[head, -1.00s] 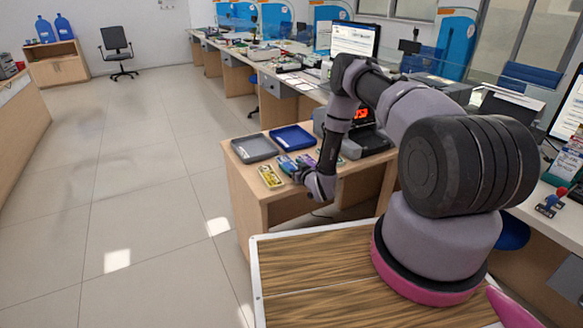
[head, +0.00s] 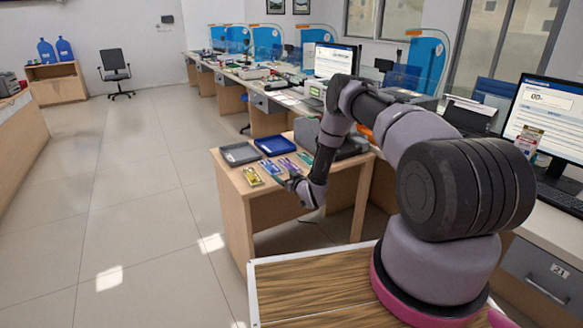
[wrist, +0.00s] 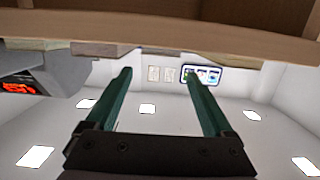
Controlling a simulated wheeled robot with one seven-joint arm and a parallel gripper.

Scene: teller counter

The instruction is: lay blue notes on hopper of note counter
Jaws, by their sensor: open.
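The blue notes (head: 271,167) lie flat on the small wooden desk, between the yellow notes (head: 251,176) and the purple notes (head: 288,163). The note counter (head: 348,148) stands at the right of the desk, mostly behind my arm, so its hopper is hidden. In the wrist view its red-lit display (wrist: 20,87) shows at the left edge. My gripper (head: 289,182) is by the near edge of the desk, close to the notes. In the wrist view my gripper (wrist: 160,88) has its two green fingers wide apart, with nothing between them.
A grey tray (head: 240,154) and a blue tray (head: 275,145) sit behind the notes. Green notes (head: 304,158) lie to the right, near my arm. The desk edge (wrist: 170,38) spans the top of the wrist view. Open floor (head: 140,200) lies left of the desk.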

